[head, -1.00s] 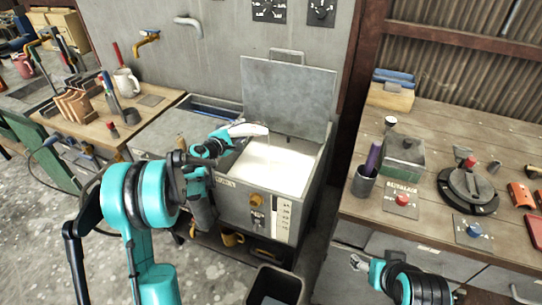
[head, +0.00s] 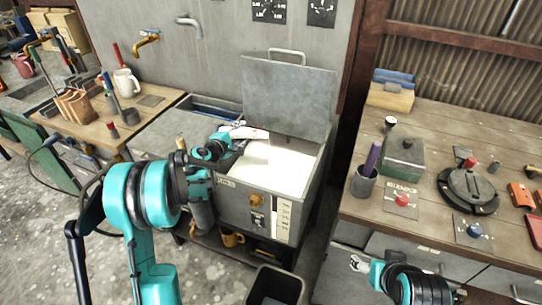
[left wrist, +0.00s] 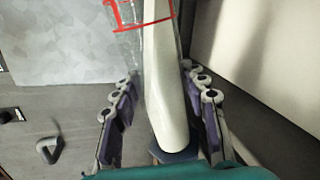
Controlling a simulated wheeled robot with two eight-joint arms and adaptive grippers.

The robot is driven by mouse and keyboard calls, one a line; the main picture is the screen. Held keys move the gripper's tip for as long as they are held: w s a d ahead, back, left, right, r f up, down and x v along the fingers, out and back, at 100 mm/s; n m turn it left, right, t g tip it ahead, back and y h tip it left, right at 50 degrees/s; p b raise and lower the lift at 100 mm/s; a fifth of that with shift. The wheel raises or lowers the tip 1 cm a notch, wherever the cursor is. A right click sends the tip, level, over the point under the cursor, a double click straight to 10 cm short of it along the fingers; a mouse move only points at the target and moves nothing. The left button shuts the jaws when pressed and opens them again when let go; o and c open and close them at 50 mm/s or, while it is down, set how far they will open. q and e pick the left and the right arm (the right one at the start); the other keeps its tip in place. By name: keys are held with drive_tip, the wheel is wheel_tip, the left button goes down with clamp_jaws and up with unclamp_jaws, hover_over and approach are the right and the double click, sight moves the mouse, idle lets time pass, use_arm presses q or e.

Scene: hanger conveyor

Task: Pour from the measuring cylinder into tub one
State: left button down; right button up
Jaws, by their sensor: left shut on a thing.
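My left gripper (head: 232,134) is shut on the measuring cylinder (head: 254,134), a clear tube with red markings. The cylinder lies nearly flat over the open grey metal tub (head: 230,195), which holds white contents (head: 275,165). In the left wrist view, the cylinder (left wrist: 128,45) runs away between the fingers of the left gripper (left wrist: 160,103), with a long white mass along it. I cannot tell whether anything flows from its mouth. My right gripper (head: 358,264) is low in front of the right bench; its fingers are too small to judge.
The tub's raised lid (head: 288,97) stands behind its opening. A dark bin (head: 275,286) stands on the floor in front.

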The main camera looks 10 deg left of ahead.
use_arm(q)
drive_tip(key=shift+f, duration=0.1)
idle(0.6)
drive_tip(key=shift+f+m, duration=0.35)
drive_tip(key=shift+m, duration=0.15)
drive_tip(key=shift+f+y, duration=0.2)
drive_tip(key=shift+y, duration=0.1)
idle(0.3)
drive_tip(key=shift+f+m, duration=0.35)
drive_tip(key=shift+m, duration=0.15)
drive_tip(key=shift+d+y, duration=0.15)
drive_tip(key=shift+y, duration=0.15)
idle(0.8)
drive_tip(key=shift+f+m, duration=0.1)
drive_tip(key=shift+m, duration=0.3)
drive_tip(key=shift+d, duration=0.1)
idle(1.3)
drive_tip(key=shift+s+d+r+m, duration=0.1)
drive_tip(key=shift+r+m, duration=0.4)
